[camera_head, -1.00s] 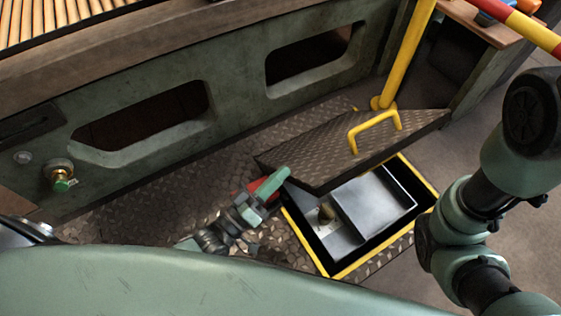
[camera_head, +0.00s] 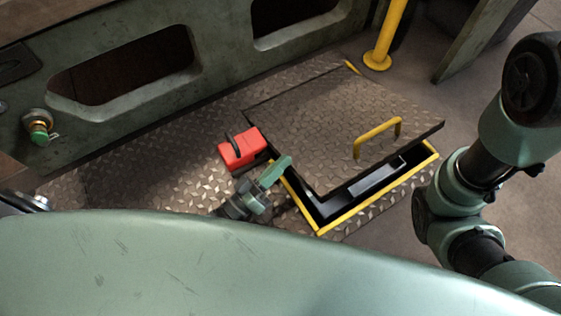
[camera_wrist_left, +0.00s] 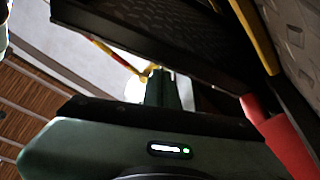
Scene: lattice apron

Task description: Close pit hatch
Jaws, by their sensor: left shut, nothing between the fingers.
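The pit hatch lid (camera_head: 320,115) is a diamond-plate panel with a yellow handle (camera_head: 378,137). It is tilted, low over the pit opening (camera_head: 372,184), and its near edge is above the yellow rim (camera_head: 375,206). A dark gap shows between them, with part of a grey box inside. My left gripper (camera_head: 284,166) is shut and empty at the lid's near left corner; contact is unclear. In the left wrist view, the shut fingers (camera_wrist_left: 165,88) point toward the lid's dark underside and edge (camera_wrist_left: 140,38). My right gripper is out of view; only its arm shows.
A red block (camera_head: 242,149) with a black part sits on the tread plate left of the lid. A yellow post (camera_head: 386,35) stands behind the hatch. A green wall with cutouts (camera_head: 215,75) runs along the back. Open floor lies to the right.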

